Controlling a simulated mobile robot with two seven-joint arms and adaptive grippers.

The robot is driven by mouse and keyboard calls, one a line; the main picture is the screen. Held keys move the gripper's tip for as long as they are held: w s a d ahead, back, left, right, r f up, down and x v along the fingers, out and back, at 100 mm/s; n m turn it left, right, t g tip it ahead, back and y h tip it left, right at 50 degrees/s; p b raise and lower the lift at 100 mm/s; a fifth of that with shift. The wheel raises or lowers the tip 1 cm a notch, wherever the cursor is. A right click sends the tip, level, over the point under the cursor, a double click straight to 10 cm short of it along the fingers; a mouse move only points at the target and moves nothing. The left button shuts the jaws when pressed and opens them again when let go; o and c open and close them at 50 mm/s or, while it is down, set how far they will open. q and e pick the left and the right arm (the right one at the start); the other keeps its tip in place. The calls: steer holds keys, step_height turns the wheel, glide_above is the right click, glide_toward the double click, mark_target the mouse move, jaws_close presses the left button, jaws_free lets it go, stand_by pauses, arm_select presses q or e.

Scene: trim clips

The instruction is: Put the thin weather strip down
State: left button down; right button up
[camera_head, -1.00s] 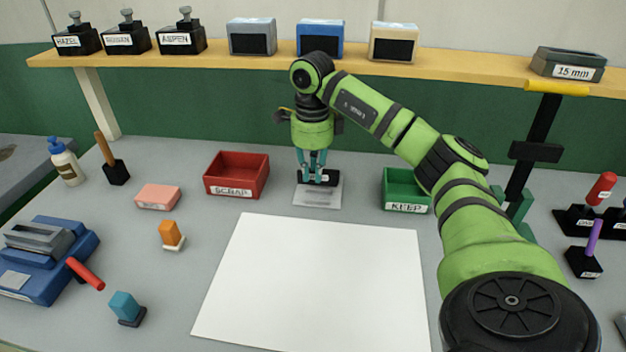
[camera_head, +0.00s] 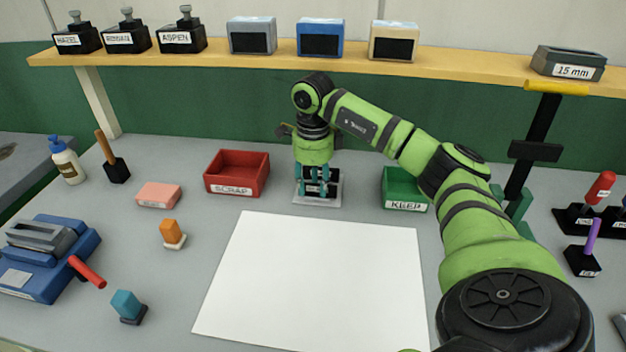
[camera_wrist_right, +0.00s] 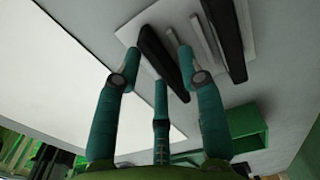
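My right gripper (camera_head: 317,192) points down over a small pale plate (camera_head: 318,200) between the red and green trays. Its teal fingers are spread apart in the right wrist view (camera_wrist_right: 158,55), with no object visibly pinched between the tips. A dark bar (camera_wrist_right: 160,55) shows below and between the fingers. Beyond it on the plate are two thin pale bars (camera_wrist_right: 203,40) and another dark bar (camera_wrist_right: 226,40). I cannot tell which of these, if any, is the thin weather strip. The fingers partly hide the plate in the head view. My left gripper is out of view.
The red SCRAP tray (camera_head: 237,190) is left of the plate and the green KEEP tray (camera_head: 405,204) right. A white sheet (camera_head: 315,280) lies bare in front. A yellow shelf (camera_head: 220,63) runs behind.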

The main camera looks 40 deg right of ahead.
mark_target(312, 185)
steer(key=shift+r, duration=0.1)
step_height(312, 185, up, 7)
steer(key=shift+r+b, duration=0.15)
steer(key=shift+b, duration=0.2)
step_height(312, 185, up, 5)
steer(key=shift+f+p, duration=0.1)
steer(key=shift+p, duration=0.9)
stand_by(0.6)
